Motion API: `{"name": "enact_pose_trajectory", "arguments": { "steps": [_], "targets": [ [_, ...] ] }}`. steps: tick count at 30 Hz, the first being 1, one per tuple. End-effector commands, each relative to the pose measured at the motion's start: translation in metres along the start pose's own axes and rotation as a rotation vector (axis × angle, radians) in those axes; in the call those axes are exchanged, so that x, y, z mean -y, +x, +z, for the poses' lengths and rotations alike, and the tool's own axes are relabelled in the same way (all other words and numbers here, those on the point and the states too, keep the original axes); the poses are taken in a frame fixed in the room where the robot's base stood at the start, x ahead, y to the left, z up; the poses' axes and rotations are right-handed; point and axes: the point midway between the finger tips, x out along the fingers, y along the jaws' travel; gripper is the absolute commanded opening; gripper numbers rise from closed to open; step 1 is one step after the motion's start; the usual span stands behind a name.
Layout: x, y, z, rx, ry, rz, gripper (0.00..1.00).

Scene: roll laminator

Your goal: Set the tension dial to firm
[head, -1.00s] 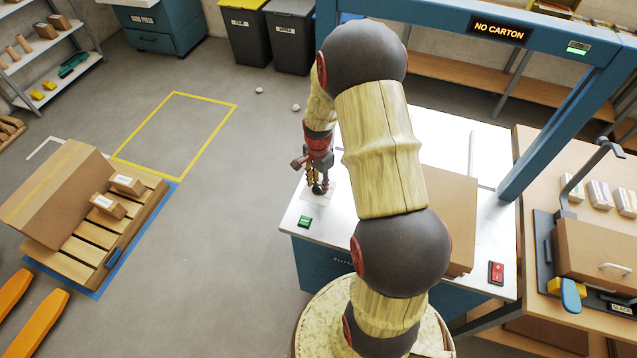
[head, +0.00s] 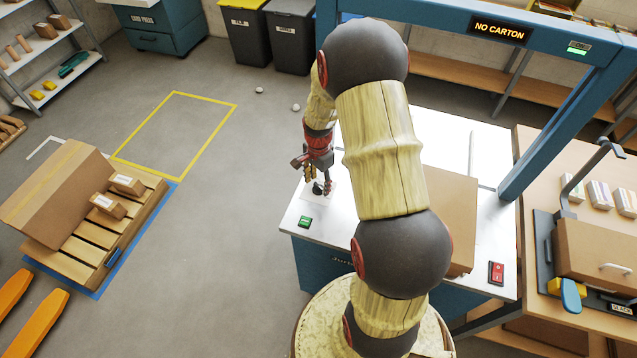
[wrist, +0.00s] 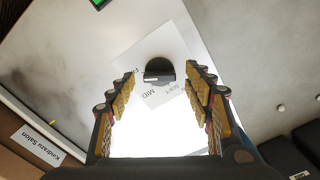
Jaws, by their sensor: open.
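The tension dial is a round black knob (wrist: 158,70) with a raised bar, on a pale label plate (wrist: 183,76) on the white machine top. In the wrist view, the words MID and SOFT are readable; a third word at the left is partly hidden. A small white mark shows on the bar, but I cannot tell exactly which word it points to. My gripper (wrist: 161,75) is open, with its fingers on either side of the dial in the picture and no clear contact. In the head view, my gripper (head: 318,178) is over the dial (head: 320,188).
A green button (head: 305,222) and a red switch (head: 496,272) sit on the machine top (head: 390,235). A cardboard carton (head: 452,215) lies behind my arm. The blue frame (head: 555,125) with a NO CARTON sign (head: 498,28) rises at the right.

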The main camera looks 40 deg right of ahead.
Motion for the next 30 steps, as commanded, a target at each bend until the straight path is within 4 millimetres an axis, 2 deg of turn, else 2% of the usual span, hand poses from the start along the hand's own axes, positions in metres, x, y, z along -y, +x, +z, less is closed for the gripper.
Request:
{"name": "enact_pose_trajectory", "arguments": {
  "steps": [12, 16, 21, 30],
  "targets": [
    [0.002, -0.078, -0.001, -0.003, 0.000, -0.005, 0.52],
    [0.001, -0.098, 0.000, -0.001, 0.000, -0.003, 0.52],
    [0.001, -0.112, 0.000, 0.000, 0.000, -0.001, 0.52],
    [0.000, -0.115, 0.000, 0.000, 0.000, 0.000, 0.52]
  ]
}}
